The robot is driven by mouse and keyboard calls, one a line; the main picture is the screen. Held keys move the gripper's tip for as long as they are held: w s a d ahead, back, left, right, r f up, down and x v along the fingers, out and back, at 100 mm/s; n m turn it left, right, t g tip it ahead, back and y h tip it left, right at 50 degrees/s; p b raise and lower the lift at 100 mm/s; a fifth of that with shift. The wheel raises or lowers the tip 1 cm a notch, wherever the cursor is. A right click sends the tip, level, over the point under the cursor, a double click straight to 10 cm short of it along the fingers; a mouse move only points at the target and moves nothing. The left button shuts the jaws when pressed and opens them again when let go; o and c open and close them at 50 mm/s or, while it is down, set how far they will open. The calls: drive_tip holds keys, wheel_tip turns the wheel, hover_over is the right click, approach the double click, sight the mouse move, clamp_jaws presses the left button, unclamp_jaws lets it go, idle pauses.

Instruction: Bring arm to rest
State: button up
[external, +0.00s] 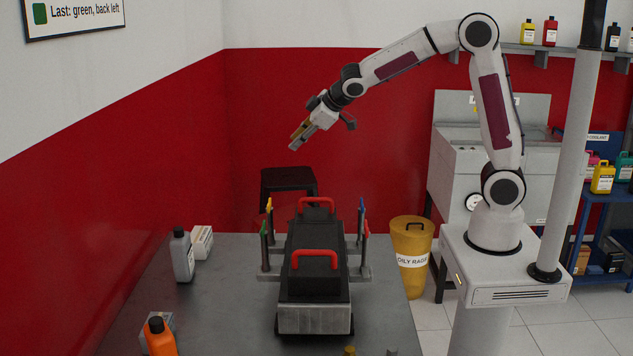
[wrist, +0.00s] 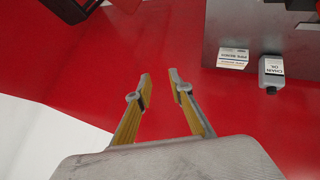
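My gripper (external: 299,137) is raised in the air above and behind the engine trainer, pointing down and to the left in the external view. In the wrist view its two fingertips (wrist: 160,85) stand apart with nothing between them. The engine trainer (external: 316,318), a dark block with red handles on a metal base, stands on the grey table (external: 235,300). Small posts with coloured tips, yellow, green, blue and red, stand at its sides. My gripper touches none of these things.
A grey bottle (external: 183,258) and a white box (external: 202,242) stand on the table's left side, with an orange bottle (external: 160,338) at the front left. A yellow oily-rags bin (external: 411,240) stands right of the table. A wall sign (external: 75,12) reads "Last: green, back left".

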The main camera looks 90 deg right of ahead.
drive_tip(key=s+a+y, duration=0.1)
drive_tip(key=s+a, duration=0.6)
drive_tip(key=s, duration=0.4)
drive_tip(key=s+a+g+y, duration=0.1)
drive_tip(key=s+a+y, duration=0.1)
drive_tip(key=s+a, duration=0.6)
drive_tip(key=s+a+y, duration=0.1)
drive_tip(key=s+a, duration=0.6)
drive_tip(key=s, duration=0.6)
drive_tip(key=shift+s+a+r+g+y, duration=0.3)
drive_tip(key=shift+s+r+g+y, duration=0.05)
drive_tip(key=shift+s+g+y, duration=0.05)
